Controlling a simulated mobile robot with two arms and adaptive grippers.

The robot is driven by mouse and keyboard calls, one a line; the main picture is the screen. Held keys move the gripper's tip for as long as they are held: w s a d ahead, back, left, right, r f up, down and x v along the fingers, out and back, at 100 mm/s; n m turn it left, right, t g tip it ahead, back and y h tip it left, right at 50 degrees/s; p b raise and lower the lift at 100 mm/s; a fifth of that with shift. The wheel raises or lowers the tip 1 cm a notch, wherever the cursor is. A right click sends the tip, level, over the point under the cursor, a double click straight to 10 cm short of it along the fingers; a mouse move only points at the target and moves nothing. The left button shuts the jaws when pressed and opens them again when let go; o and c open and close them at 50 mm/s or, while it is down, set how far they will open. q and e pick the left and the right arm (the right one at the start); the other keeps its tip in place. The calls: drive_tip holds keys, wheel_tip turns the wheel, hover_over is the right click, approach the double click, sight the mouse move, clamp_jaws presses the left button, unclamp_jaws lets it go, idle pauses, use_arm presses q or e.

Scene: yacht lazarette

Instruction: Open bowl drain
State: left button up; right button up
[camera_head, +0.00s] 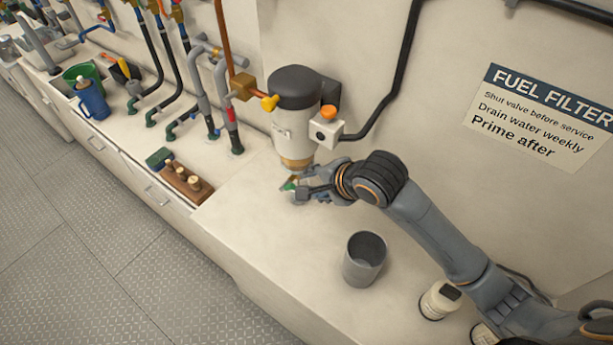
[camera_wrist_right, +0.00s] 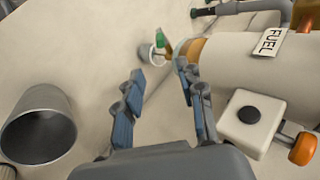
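The fuel filter (camera_head: 290,122) hangs on the wall in the head view, with a dark cap and a pale body. Its amber bowl (camera_head: 297,162) is at the bottom. In the wrist view the filter (camera_wrist_right: 250,62) lies sideways at the right, and the amber bowl (camera_wrist_right: 196,48) is partly behind a finger. A small green piece (camera_wrist_right: 160,40) beside a pale round part shows just beyond the bowl; it looks like the drain. My right gripper (camera_wrist_right: 160,82) is open, with nothing visible between its fingers. It is just below the bowl in the head view (camera_head: 300,187). My left gripper is out of view.
A grey cup (camera_head: 362,266) stands on the counter below my right arm. A white box with an orange knob (camera_head: 327,128) is beside the filter. Pipes and a yellow-handled valve (camera_head: 268,102) are at its left. A wooden block with pegs (camera_head: 184,182) sits on the counter's left part.

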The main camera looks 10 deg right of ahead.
sight(293, 186)
drive_tip(key=x, duration=0.3)
drive_tip(key=p+x, duration=0.1)
drive_tip(key=x, duration=0.3)
drive_tip(key=p+x, duration=0.1)
drive_tip(key=x, duration=0.3)
drive_tip(key=shift+w+a+f, duration=0.1)
drive_tip(key=shift+w+a, duration=0.05)
drive_tip(key=shift+a, duration=0.2)
drive_tip(key=shift+w+a+f, duration=0.15)
drive_tip(key=shift+w+f, duration=0.05)
drive_tip(key=shift+f, duration=0.05)
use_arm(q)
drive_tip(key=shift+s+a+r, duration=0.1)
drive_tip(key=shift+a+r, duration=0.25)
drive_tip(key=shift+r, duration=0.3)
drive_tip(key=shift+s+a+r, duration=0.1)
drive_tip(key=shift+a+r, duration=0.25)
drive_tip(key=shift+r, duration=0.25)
use_arm(e)
drive_tip(key=shift+w+f, duration=0.2)
drive_tip(key=shift+f, duration=0.15)
drive_tip(key=shift+a, duration=0.1)
clamp_jaws()
